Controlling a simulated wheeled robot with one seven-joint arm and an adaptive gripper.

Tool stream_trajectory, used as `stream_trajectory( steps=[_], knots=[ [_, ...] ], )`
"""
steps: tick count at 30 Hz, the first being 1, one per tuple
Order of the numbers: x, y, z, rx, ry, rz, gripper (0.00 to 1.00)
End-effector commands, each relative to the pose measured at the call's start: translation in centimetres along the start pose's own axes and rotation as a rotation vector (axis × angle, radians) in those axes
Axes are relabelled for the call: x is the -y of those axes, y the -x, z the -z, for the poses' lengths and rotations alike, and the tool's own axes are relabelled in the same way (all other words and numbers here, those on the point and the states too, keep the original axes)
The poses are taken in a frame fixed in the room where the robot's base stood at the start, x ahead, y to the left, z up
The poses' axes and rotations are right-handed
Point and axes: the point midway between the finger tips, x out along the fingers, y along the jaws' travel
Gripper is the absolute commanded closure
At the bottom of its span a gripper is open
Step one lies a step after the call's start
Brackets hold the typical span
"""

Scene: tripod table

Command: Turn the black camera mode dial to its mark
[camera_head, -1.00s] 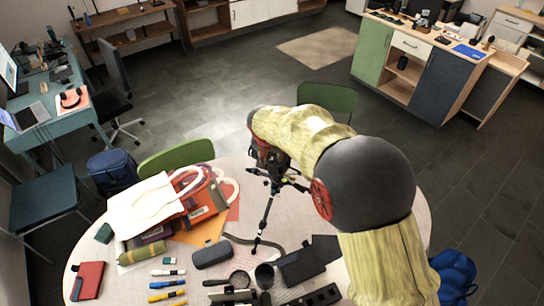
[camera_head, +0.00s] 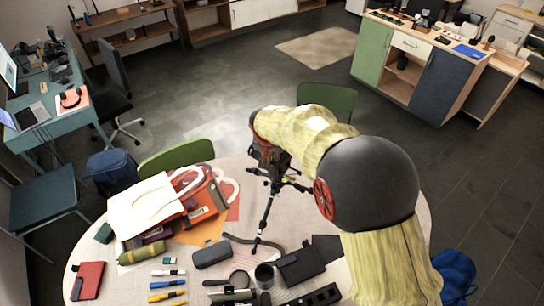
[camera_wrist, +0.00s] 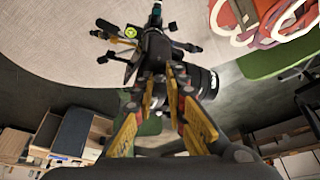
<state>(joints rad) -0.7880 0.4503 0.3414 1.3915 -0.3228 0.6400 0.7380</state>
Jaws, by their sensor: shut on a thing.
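The black camera (camera_wrist: 155,50) is in the upper middle of the wrist view, with its lens (camera_wrist: 207,83) to the right. It is mounted on a black tripod (camera_head: 266,213), which stands on the round table. My gripper (camera_wrist: 163,82) has its yellow-and-black fingers at the camera body, shut on the mode dial between the tips. The dial and its mark are hidden by the fingers, so I cannot tell how the dial is turned. In the head view, my arm covers most of the camera and gripper.
The round table (camera_head: 88,242) holds a white tote bag (camera_head: 145,207), a red notebook (camera_head: 87,281), markers (camera_head: 167,284), a grey case (camera_head: 212,255) and a dark cup (camera_head: 264,274) near the tripod's foot. Green chairs (camera_head: 178,156) stand behind the table.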

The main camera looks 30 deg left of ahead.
Motion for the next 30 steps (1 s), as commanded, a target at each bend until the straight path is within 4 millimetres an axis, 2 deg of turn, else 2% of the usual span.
stream_trajectory(
  steps=[9, 20, 21, 30],
  knots=[
    [-0.19, 0.06, 0.00, 0.000, 0.156, 0.066, 1.00],
    [-0.17, 0.01, 0.00, -0.001, 0.178, 0.075, 1.00],
    [-0.16, 0.01, 0.01, -0.001, 0.178, 0.075, 0.86],
    [-0.17, 0.00, 0.02, -0.001, 0.177, 0.074, 0.69]
  ],
)
